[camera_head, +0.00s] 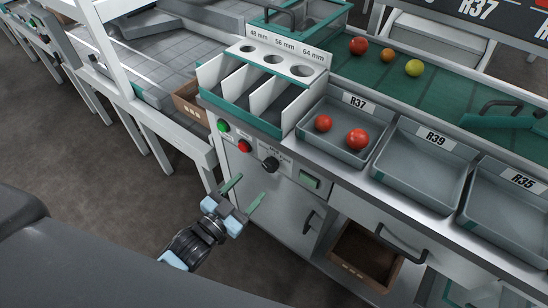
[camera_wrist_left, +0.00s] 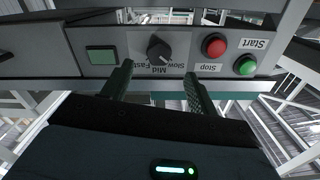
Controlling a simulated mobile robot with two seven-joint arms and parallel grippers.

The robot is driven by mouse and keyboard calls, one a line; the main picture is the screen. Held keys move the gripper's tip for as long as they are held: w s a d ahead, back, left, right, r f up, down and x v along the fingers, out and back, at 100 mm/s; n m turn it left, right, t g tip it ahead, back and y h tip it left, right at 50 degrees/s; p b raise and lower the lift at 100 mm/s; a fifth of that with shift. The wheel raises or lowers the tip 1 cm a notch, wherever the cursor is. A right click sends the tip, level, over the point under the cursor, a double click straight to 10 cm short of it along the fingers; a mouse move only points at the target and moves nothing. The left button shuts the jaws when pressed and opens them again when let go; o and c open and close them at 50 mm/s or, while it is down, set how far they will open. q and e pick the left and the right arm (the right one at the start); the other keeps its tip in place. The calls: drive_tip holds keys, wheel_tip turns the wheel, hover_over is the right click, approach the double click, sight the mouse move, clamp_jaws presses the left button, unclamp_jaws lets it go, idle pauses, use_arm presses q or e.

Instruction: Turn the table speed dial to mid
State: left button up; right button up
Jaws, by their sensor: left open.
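The speed dial (camera_head: 271,163) is a dark round knob on the grey front panel of the sorting table. It also shows in the left wrist view (camera_wrist_left: 159,49), with upside-down Slow, Mid and Fast labels beside it. Its exact setting is hard to tell. My left gripper (camera_head: 243,191) is open and empty, in front of the panel and to the lower left of the dial in the head view. In the left wrist view its two dark fingers (camera_wrist_left: 158,74) point towards the panel on either side of the dial, not touching it. My right gripper is not in view.
A red stop button (camera_head: 244,146) and green start button (camera_head: 223,126) sit beside the dial. A green rectangular switch (camera_head: 309,180) is on its other side. Above are the sizing rack (camera_head: 274,58) and tray R37 (camera_head: 345,154) with two tomatoes.

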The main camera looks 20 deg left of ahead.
sight(267, 168)
use_arm(q)
drive_tip(key=x, duration=0.8)
drive_tip(key=shift+d+r, duration=0.1)
idle(0.3)
drive_tip(key=c, duration=1)
